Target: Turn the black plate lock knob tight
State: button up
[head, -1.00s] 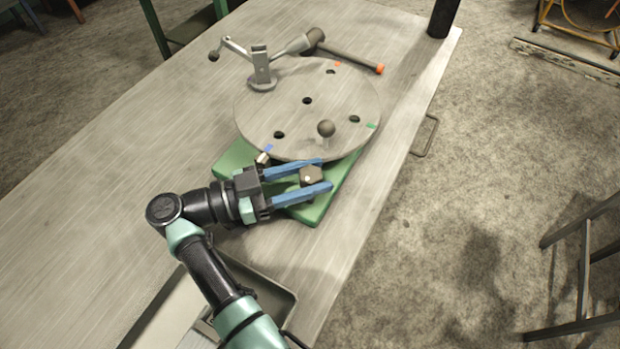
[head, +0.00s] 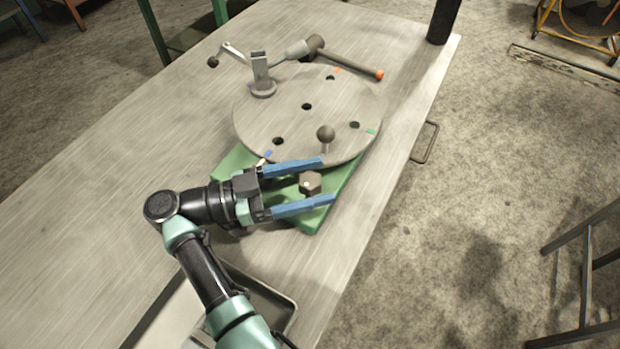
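The dark faceted lock knob (head: 310,184), with a small pale spot on its face, sits on the green base (head: 341,186) at the near edge of the round plate (head: 348,99). My gripper (head: 327,180) is open, its two blue fingers on either side of the knob. A gap shows between the knob and each finger, so the fingers appear not to touch it. The knob's underside is hidden. A dark ball-topped pin (head: 326,134) stands on the plate just beyond the fingers.
A grey upright block (head: 262,78) stands at the plate's far left edge. A mallet-like tool with an orange end (head: 345,60) and a crank handle (head: 232,52) lie behind. A grey tray (head: 270,290) is below my arm. The table's left side is clear.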

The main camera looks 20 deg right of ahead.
jog(key=shift+a+f, duration=0.1)
jog(key=shift+a, duration=0.05)
jog(key=w+a+b, duration=0.1)
jog(key=a+b, duration=0.2)
jog(key=a, duration=0.9)
jog(key=shift+w+a, duration=0.3)
jog(key=shift+w, duration=0.1)
dwell(0.4)
